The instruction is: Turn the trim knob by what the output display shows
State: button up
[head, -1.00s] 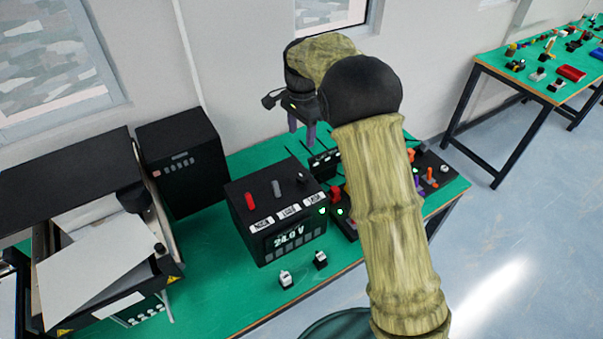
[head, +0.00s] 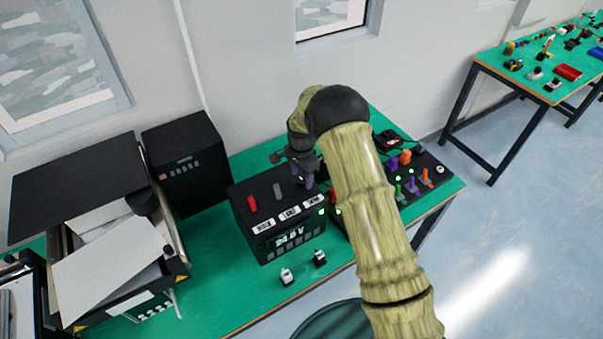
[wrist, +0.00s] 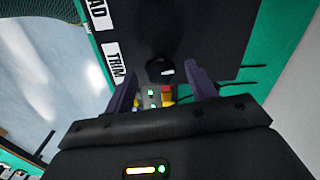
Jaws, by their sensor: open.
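The black power box (head: 247,217) stands on the green bench, with a lit output display (head: 289,239) on its front that reads about 24.0 V, slightly blurred. The black trim knob (wrist: 158,70), with a white mark, shows in the wrist view near the TRIM label (wrist: 115,63). My gripper (wrist: 163,72) is open, its purple fingers to either side of the knob; I cannot tell whether they touch it. In the head view my gripper (head: 304,181) is over the box's right end and hides the knob.
A red control (head: 251,203) and a grey control (head: 277,191) stand up on the box top, left of my gripper. A panel with coloured levers (head: 414,187) lies to the right.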

jog(key=shift+f, duration=0.55)
jog(key=c, duration=1)
jog(key=shift+f, duration=0.1)
jog(key=shift+n+b, duration=0.3)
jog(key=shift+b, duration=0.45)
jog(key=o, duration=1)
